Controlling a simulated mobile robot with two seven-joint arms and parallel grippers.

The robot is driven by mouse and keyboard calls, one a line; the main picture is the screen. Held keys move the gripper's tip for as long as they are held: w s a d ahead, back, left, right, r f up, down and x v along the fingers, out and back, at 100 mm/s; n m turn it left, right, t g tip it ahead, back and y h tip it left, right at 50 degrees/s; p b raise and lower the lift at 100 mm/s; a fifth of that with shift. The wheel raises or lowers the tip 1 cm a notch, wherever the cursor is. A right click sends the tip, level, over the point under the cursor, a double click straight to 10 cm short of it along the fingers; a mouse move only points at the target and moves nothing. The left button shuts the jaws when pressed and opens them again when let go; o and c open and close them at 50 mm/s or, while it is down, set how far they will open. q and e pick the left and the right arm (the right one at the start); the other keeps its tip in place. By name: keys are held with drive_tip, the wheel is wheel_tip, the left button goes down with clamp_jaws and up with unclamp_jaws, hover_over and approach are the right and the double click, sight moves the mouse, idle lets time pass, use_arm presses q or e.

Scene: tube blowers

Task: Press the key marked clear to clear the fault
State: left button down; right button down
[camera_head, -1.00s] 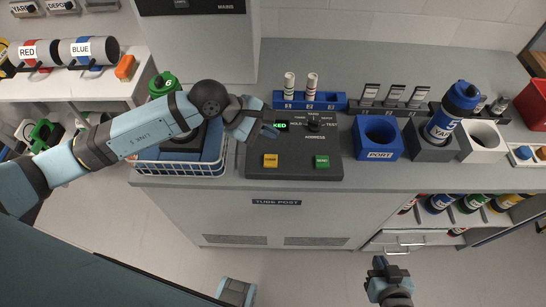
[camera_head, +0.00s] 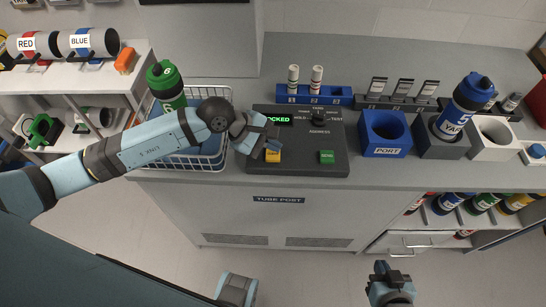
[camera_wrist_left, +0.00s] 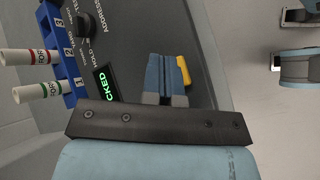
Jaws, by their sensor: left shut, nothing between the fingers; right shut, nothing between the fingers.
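The dark control panel (camera_head: 300,168) lies on the counter. It has a yellow key (camera_head: 273,156) at front left and a green key (camera_head: 327,157) at front right; their small labels are too small to read. My right gripper (camera_head: 382,268) is shut, in front of the counter.
A selector knob (camera_head: 318,115) sits at the panel's back. A blue rack (camera_head: 312,94) with two white tubes stands behind it. The blue port block (camera_head: 386,135) is to the right. A wire basket (camera_head: 205,160) with a green-capped bottle (camera_head: 164,84) is under my left arm.

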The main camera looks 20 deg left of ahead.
use_arm(q)
drive_tip(key=shift+f, duration=0.4)
drive_tip(key=shift+f, duration=0.1)
idle(1.7)
drive_tip(key=shift+f+b, duration=0.3)
drive_tip(key=shift+b, duration=0.35)
drive_tip(key=shift+f+b, duration=0.45)
drive_tip(key=shift+b, duration=0.05)
drive_tip(key=shift+r, duration=0.15)
idle(0.5)
drive_tip(key=shift+r+p, duration=0.35)
drive_tip(key=shift+r, duration=0.35)
drive_tip(key=shift+r, duration=0.1)
